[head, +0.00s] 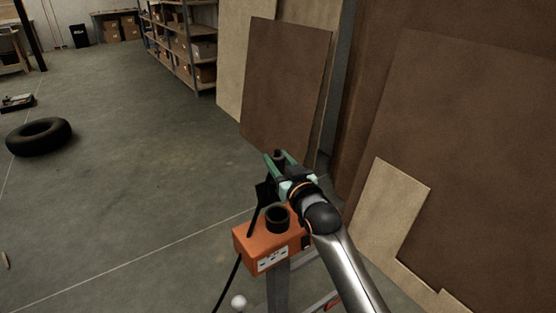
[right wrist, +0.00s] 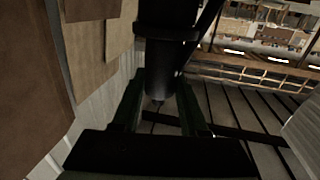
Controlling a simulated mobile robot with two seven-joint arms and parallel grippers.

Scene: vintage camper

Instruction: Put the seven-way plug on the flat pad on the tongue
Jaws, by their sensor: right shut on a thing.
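My right gripper (head: 277,159) reaches in from the lower right, above and beyond the orange box. Its green fingers are shut on the black seven-way plug (head: 278,153), and they mostly cover it in the head view. In the right wrist view, the black cylindrical plug (right wrist: 164,55) stands between the fingers (right wrist: 160,104), with a dark cable beside it. The grey metal tongue (head: 278,287) shows below the orange box (head: 254,243). I cannot clearly pick out the flat pad. My left gripper is not in view.
A black round socket (head: 277,216) stands on the orange box, and a black cable (head: 228,282) hangs at its left. Brown panels (head: 287,88) lean close on the right. A tyre (head: 39,136) lies far left. The floor (head: 135,190) between is clear.

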